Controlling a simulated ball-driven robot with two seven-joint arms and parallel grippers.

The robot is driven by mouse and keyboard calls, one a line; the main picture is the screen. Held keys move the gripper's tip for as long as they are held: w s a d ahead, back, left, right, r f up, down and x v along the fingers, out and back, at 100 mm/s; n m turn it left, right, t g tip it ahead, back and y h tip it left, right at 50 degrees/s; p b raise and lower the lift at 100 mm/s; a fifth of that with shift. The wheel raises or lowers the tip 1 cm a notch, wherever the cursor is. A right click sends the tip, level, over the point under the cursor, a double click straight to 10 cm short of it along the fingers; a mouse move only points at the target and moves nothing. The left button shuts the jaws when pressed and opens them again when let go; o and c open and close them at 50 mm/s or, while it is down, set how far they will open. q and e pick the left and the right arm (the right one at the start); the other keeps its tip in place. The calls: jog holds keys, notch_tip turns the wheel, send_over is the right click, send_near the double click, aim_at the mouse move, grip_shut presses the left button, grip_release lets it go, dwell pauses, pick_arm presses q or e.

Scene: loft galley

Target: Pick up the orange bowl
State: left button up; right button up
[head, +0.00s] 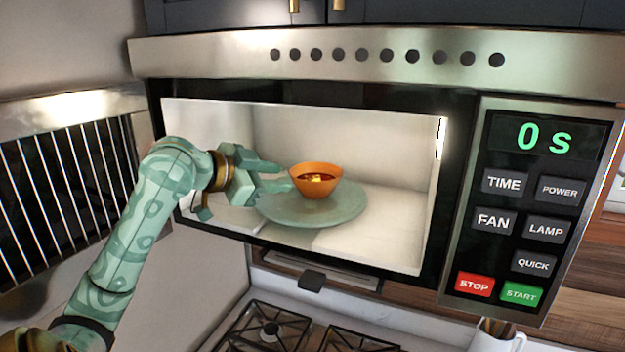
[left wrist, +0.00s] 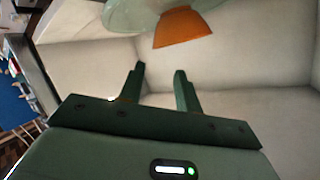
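The orange bowl (head: 317,182) stands upright on a pale green round plate (head: 350,205) inside the open microwave. Something dark red with a pale yellow piece lies in the bowl. My left gripper (head: 283,176) reaches into the microwave from the left, its fingertips just left of the bowl. In the left wrist view the two fingers (left wrist: 159,75) are apart with nothing between them. There the bowl (left wrist: 183,29) and the plate (left wrist: 135,12) show at the top, beyond the fingertips. My right gripper is in neither view.
The microwave's inner floor (head: 370,235) is clear around the plate. Its control panel (head: 535,210) is on the right and reads 0 s. A gas hob (head: 290,330) lies below. A metal rack (head: 65,185) stands at the left. A white mug (head: 497,337) is at the lower right.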

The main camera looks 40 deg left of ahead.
pick_arm(q)
jog(key=p, duration=0.2)
send_near(335, 181)
jog(key=x, duration=0.3)
jog(key=shift+w+a+f, duration=0.25)
jog(key=shift+a, duration=0.15)
jog(key=shift+w+f, duration=0.1)
jog(key=shift+w, duration=0.15)
jog(key=x, duration=0.1)
jog(key=p+x, duration=0.1)
jog(key=x, duration=0.1)
jog(key=p+x, duration=0.1)
jog(key=shift+w+d, duration=0.15)
jog(key=shift+d, duration=0.2)
jog(key=shift+w, duration=0.25)
jog(key=shift+a+f, duration=0.1)
jog(key=shift+a, duration=0.05)
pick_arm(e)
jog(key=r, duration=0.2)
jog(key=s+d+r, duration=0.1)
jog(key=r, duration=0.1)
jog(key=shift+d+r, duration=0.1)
pick_arm(q)
jog(key=shift+s, duration=0.2)
grip_shut()
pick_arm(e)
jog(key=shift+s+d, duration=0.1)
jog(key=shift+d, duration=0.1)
